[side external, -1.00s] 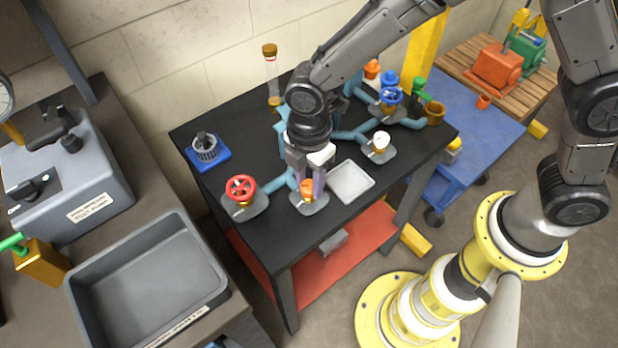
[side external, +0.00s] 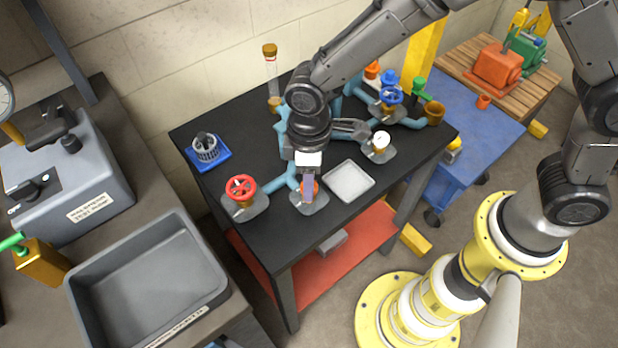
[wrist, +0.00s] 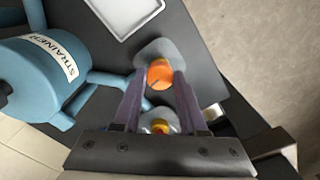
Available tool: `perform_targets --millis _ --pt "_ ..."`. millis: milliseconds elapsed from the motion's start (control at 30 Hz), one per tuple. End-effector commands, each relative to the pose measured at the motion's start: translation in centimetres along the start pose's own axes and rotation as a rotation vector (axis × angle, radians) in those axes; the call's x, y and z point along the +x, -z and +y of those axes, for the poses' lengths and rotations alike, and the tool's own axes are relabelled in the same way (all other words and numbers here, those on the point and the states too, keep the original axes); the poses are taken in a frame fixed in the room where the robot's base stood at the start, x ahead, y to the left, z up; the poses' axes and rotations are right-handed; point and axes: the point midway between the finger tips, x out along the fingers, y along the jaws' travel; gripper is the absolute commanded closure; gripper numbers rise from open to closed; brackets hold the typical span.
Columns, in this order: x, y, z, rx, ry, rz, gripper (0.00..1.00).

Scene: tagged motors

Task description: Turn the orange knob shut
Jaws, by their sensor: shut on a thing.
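The orange knob (wrist: 159,74) sits on a grey plate (wrist: 150,52) in the wrist view, between the two purple fingers of my gripper (wrist: 160,78). In the side external view my gripper (side external: 308,194) points down at the knob (side external: 316,186) near the table's front edge. There the fingers line up one before the other and hide most of the knob. My gripper is shut on the knob. The knob's exact angle is hard to tell.
A red handwheel (side external: 241,187) stands just left of the knob, and a pale square tray (side external: 349,181) lies to its right. A white-topped valve (side external: 380,141) and a blue handwheel (side external: 391,97) stand farther back. A blue cylinder labelled STRAINER (wrist: 40,75) is close in the wrist view.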

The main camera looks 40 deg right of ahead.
Motion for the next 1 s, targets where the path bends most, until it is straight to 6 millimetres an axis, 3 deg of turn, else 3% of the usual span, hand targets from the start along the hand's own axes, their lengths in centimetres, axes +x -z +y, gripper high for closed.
perform_targets --millis 733,767,900,1000 --pt "-0.20 0.08 0.02 0.092 0.000 0.003 1.00" --pt "-0.20 0.08 0.02 0.092 0.000 0.003 0.57" --pt "-0.16 0.07 0.02 0.091 0.000 0.003 0.31" --pt "-0.11 0.05 0.01 0.091 0.000 0.002 0.28"
